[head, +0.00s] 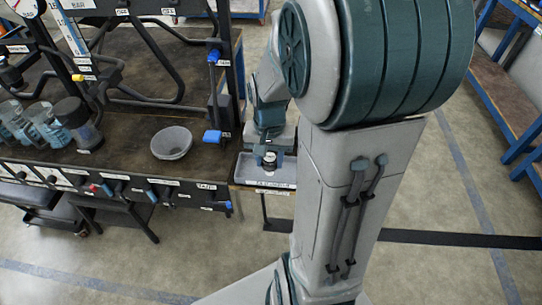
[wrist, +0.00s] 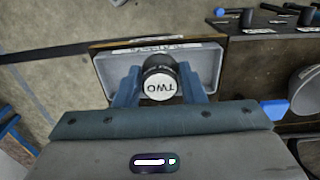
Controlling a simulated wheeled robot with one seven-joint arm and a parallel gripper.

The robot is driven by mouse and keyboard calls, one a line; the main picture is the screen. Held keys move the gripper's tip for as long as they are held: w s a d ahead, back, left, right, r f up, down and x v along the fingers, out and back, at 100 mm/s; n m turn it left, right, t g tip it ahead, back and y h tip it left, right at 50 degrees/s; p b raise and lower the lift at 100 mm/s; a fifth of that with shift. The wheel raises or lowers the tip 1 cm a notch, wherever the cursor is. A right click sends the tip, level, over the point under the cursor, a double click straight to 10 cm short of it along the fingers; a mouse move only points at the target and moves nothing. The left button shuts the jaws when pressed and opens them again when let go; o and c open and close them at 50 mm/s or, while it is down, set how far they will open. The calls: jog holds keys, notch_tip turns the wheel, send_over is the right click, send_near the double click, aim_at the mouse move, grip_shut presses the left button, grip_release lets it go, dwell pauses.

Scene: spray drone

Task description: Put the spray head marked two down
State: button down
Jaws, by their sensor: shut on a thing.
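The spray head marked two (wrist: 161,80) is a dark round piece with a white cap reading TWO, upside down in the wrist view. My gripper (wrist: 160,88) is shut on it, with a blue finger on each side. It is over a shallow grey tray (wrist: 207,65) with a label on its rim. In the head view the spray head (head: 269,161) is small, below my gripper (head: 268,150), over the grey tray (head: 262,179) at the bench's right end. I cannot tell whether its underside touches the tray floor.
A grey bowl (head: 172,143) stands on the dark bench left of the tray. A blue-ended lever (head: 212,136) lies between them. Several clear containers (head: 45,124) and a dark-lidded jar (head: 78,122) stand further left. Black pipework rises behind. Open floor lies to the right.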

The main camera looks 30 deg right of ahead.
jog(key=shift+w+d+f+b, duration=0.25)
jog(key=shift+w+d+f, duration=0.5)
jog(key=shift+f, duration=0.55)
jog(key=shift+w+d+f+b, duration=0.25)
jog(key=shift+w+d+f, duration=0.45)
jog(key=shift+f, duration=0.55)
jog(key=shift+w+d+f+b, duration=0.25)
jog(key=shift+w+d+f, duration=0.35)
jog(key=shift+w+f, duration=0.5)
jog(key=shift+s+f, duration=0.2)
jog(key=shift+f, duration=0.05)
jog(key=shift+f, duration=0.2)
jog(key=c, duration=0.9)
grip_release()
jog(key=shift+r, duration=0.15)
